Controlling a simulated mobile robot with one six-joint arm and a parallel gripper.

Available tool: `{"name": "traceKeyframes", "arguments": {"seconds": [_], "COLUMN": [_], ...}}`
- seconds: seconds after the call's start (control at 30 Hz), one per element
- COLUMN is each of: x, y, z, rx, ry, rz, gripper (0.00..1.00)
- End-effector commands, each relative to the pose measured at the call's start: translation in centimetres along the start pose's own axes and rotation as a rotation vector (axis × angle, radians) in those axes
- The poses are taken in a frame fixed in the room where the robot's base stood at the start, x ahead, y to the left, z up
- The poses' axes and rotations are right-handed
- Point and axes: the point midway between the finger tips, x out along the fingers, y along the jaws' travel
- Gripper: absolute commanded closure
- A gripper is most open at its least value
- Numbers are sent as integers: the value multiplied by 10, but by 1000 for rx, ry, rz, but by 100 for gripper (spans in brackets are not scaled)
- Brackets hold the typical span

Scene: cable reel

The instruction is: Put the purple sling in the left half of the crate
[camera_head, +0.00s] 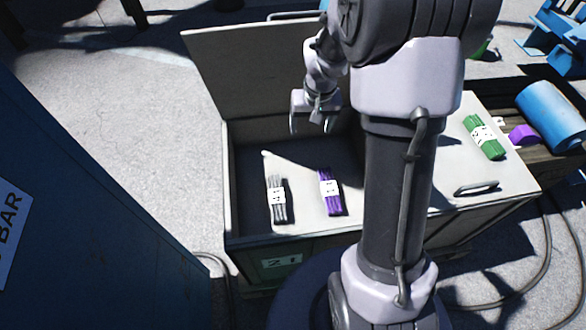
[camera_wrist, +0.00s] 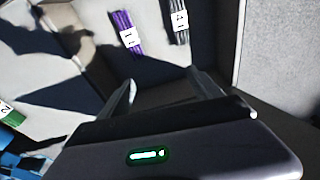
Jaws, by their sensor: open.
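The purple sling (camera_head: 334,206), a folded bundle with a white numbered tag, lies on the sunlit floor of the open left part of the crate (camera_head: 228,195). A grey sling (camera_head: 279,213) with a white tag lies just left of it, apart from it. In the wrist view the purple sling (camera_wrist: 122,20) and grey sling (camera_wrist: 181,35) show at the top, beyond the fingers. My gripper (camera_head: 311,128) is open and empty, above the back of the crate's open part and apart from both slings; its spread fingers also show in the wrist view (camera_wrist: 162,85).
The crate's lid (camera_head: 265,65) stands raised at the back. A closed panel with a handle (camera_head: 477,188) covers the right part, with a green sling (camera_head: 478,131) on it. Beyond are a purple tagged item (camera_head: 523,134) and blue cylinder (camera_head: 552,112). A blue cabinet (camera_head: 90,220) stands left.

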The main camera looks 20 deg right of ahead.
Motion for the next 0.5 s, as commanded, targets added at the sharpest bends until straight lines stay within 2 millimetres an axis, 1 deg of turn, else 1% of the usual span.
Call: {"name": "traceKeyframes", "arguments": {"seconds": [0.03, 0.07, 0.1, 0.17, 0.2, 0.23, 0.3, 0.33, 0.4, 0.5], "x": [-51, -80, -115, -160, -182, -195, -215, -220, -226, -229], "y": [-22, -35, -51, -71, -81, -87, -95, -97, -100, -102], "z": [11, 24, 44, 82, 108, 127, 166, 180, 204, 220], "rx": [5, 13, 24, 39, 47, 53, 63, 66, 72, 76], "ry": [50, 74, 107, 150, 175, 190, 217, 227, 240, 248], "rz": [-21, -38, -64, -109, -141, -164, -214, -231, -264, -287], "gripper": [26, 26, 26, 26, 26, 26, 26, 26, 26, 26]}}
